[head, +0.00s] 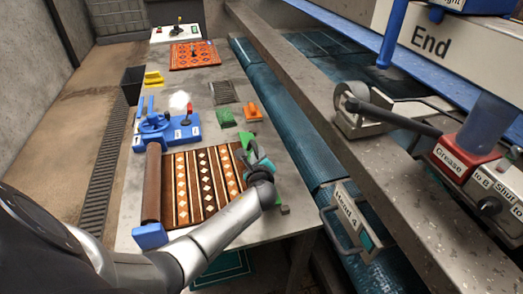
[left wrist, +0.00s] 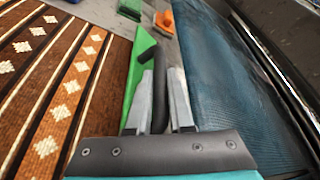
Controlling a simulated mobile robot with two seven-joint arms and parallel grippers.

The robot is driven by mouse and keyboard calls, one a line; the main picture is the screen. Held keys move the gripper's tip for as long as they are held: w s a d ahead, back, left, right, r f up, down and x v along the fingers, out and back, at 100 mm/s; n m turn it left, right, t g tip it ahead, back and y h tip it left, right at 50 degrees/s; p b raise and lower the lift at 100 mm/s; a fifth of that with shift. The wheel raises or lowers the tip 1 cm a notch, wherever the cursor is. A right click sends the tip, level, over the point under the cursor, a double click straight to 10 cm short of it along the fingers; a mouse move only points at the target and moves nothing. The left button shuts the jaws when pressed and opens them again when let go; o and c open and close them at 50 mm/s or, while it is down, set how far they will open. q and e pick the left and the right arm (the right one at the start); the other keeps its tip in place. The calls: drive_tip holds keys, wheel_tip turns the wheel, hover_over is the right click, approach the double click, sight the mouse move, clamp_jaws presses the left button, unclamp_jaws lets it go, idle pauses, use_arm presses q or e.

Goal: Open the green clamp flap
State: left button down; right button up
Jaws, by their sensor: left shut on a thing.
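The green clamp flap (left wrist: 139,58) lies along the right edge of the patterned rug in the left wrist view. In the head view its green end (head: 248,139) shows just beyond my left gripper (head: 254,158), which covers much of it. In the left wrist view my left gripper (left wrist: 161,80) is shut on a black handle (left wrist: 157,63) beside the green flap. Another green piece shows at the near right of the rug (head: 181,190). My right gripper is not in view.
A blue fixture (head: 160,128) with a red-topped lever stands left of the rug's far end. Green (head: 227,117) and orange (head: 252,112) blocks lie beyond the rug. A blue-covered conveyor (head: 290,115) runs close along the table's right side.

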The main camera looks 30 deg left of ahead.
use_arm(q)
drive_tip(key=shift+w+d+r+m+g+p, duration=0.3)
drive_tip(key=shift+w+d+r+m+p, duration=0.25)
drive_tip(key=shift+p, duration=0.4)
drive_tip(key=shift+w+d+m+y+p, duration=0.1)
drive_tip(key=shift+w+m+y+p, duration=0.1)
drive_tip(key=shift+m+y+p, duration=0.2)
drive_tip(key=shift+w+d+m+g+p, duration=0.3)
drive_tip(key=shift+w+m+g, duration=0.15)
drive_tip(key=shift+m, duration=0.2)
drive_tip(key=shift+w+d+m+g+y, duration=0.15)
drive_tip(key=shift+d+m+g+y, duration=0.05)
drive_tip(key=shift+m+g+y, duration=0.1)
drive_tip(key=shift+w+d+f+m+g+y+b, duration=0.3)
drive_tip(key=shift+w+d+m+g+y, duration=0.2)
drive_tip(key=shift+m, duration=0.4)
drive_tip(key=shift+w+d+f+m+g+y+b, duration=0.25)
drive_tip(key=shift+w+d+m+g+y+b, duration=0.3)
drive_tip(key=shift+m+b, duration=0.55)
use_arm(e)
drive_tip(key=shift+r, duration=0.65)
use_arm(q)
drive_tip(key=shift+a, duration=0.1)
